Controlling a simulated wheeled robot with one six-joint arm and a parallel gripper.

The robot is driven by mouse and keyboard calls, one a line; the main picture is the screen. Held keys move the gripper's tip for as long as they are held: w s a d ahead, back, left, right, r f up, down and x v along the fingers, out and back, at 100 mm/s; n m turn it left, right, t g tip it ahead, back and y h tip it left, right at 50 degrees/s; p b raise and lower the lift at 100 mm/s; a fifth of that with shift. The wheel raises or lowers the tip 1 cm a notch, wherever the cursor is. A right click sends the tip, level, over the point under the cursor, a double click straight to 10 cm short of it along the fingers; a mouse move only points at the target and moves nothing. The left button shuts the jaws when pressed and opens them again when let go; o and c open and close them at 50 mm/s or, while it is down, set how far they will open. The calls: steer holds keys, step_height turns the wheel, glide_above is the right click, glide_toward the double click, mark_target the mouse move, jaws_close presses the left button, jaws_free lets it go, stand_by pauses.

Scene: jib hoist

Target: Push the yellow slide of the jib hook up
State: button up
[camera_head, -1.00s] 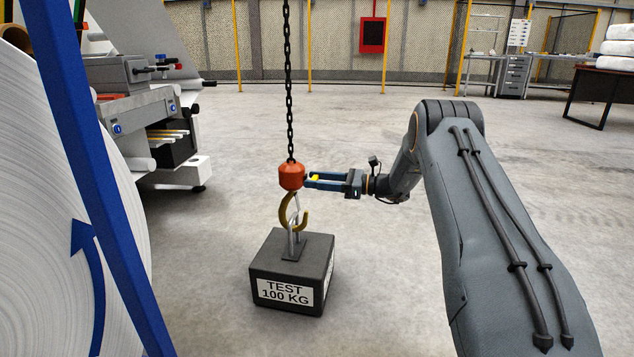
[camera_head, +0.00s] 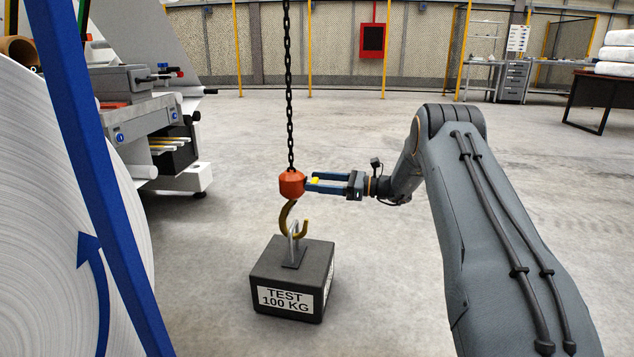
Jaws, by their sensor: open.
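The orange-red hook block (camera_head: 292,184) hangs on a dark chain, with a brass-coloured hook (camera_head: 288,215) below it. The yellow slide (camera_head: 314,181) shows as a small yellow patch at the block's right side, by the fingertips of my gripper (camera_head: 312,185). My gripper reaches in from the right, level with the block, its two blue fingers apart. I cannot tell whether a finger touches the slide. The hook runs at the metal eye of a dark test weight (camera_head: 290,278) marked "TEST 100 KG".
The chain (camera_head: 289,100) runs straight up out of view. A large white roll (camera_head: 60,220) and a blue post (camera_head: 95,180) stand at the left. A grey machine (camera_head: 150,120) stands behind them. The floor around the weight is clear.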

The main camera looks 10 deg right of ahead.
steer(key=p+v, duration=0.2)
steer(key=v, duration=0.5)
steer(key=shift+s+d, duration=0.1)
